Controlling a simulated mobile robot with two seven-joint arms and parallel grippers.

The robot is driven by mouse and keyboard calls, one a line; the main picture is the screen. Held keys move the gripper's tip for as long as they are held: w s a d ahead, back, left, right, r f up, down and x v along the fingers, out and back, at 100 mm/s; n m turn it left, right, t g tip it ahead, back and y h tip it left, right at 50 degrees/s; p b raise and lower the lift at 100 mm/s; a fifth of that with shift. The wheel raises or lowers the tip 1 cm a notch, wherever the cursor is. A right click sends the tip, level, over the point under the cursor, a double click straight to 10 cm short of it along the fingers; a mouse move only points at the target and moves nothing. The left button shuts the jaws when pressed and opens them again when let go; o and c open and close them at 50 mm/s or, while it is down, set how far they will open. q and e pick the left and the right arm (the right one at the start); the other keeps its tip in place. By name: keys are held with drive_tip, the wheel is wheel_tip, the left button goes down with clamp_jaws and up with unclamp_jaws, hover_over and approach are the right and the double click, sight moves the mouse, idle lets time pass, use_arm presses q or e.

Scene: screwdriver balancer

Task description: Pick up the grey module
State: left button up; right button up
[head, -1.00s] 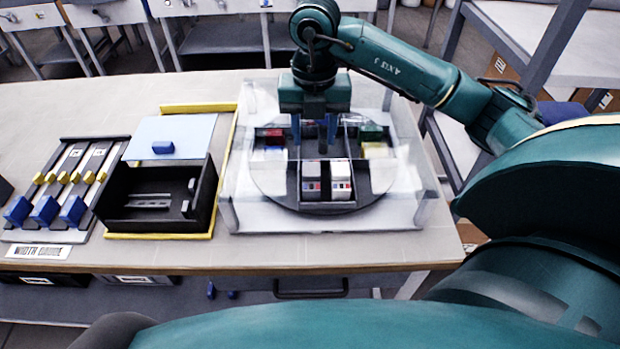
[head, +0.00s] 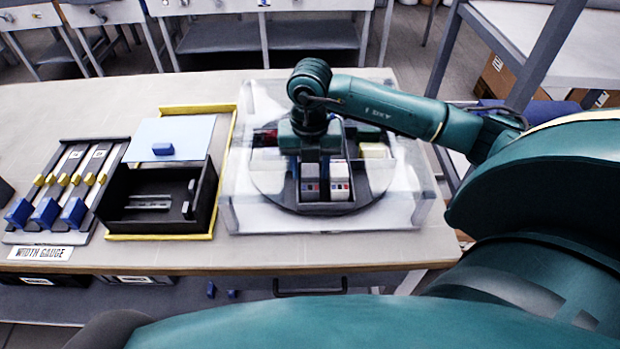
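My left gripper is not in view.
Clear walls (head: 420,205) surround the turntable. Red and cream modules (head: 374,150) sit in other compartments. To the left are a black open box (head: 150,222) with a light blue lid (head: 165,132) and a width gauge (head: 40,252) with blue sliders.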

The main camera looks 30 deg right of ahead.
drive_tip(key=c, duration=0.8)
drive_tip(key=shift+o, duration=0.2)
drive_tip(key=shift+r, duration=0.1)
